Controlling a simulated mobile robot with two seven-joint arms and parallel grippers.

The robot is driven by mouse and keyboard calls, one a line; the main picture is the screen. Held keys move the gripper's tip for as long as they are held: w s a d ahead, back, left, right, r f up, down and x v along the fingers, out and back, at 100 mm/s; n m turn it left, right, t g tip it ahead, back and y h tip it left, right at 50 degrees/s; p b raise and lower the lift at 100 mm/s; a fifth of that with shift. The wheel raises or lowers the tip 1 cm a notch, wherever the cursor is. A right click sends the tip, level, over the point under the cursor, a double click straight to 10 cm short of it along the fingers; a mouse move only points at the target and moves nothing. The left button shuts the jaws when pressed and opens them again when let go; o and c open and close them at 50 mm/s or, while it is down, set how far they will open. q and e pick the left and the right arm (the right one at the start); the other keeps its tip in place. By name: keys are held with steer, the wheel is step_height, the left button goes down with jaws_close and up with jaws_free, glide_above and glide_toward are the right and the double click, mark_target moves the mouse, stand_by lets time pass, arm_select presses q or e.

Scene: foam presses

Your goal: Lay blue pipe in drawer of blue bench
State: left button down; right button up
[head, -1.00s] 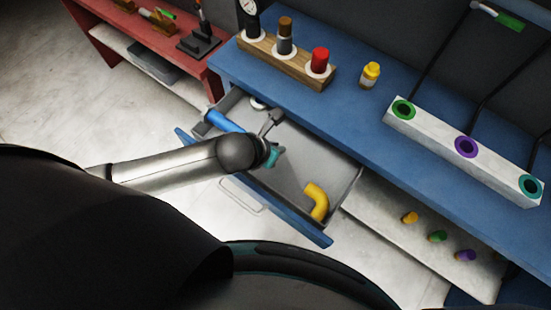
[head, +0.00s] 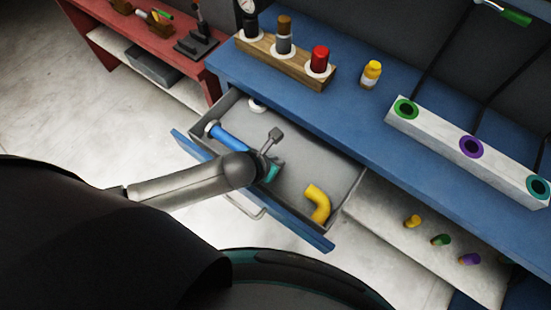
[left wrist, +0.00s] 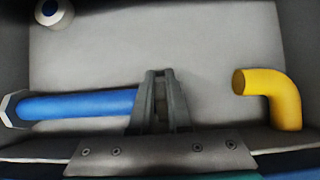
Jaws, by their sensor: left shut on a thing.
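The blue pipe (head: 230,138), with a pale collar at its left end, is inside the outline of the open drawer (head: 335,168) of the blue bench (head: 300,105). In the left wrist view the pipe (left wrist: 80,104) runs from the left into the fingers of my left gripper (left wrist: 158,85), which is shut on its right end. I cannot tell whether the pipe touches the drawer floor. In the head view the wrist hides the fingers. My right gripper is not in view.
A wooden block (head: 285,66) and a white holed block (head: 440,140) stand on the bench.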

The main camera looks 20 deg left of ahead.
arm_select(q)
steer(key=c, duration=0.9)
jaws_free()
steer(key=shift+r, duration=0.1)
steer(key=shift+s+a+r, duration=0.1)
steer(key=shift+s+r, duration=0.05)
steer(key=shift+r, duration=0.05)
steer(key=p+v, duration=0.4)
steer(key=v, duration=0.7)
steer(key=shift+s+r, duration=0.1)
steer(key=shift+r, duration=0.15)
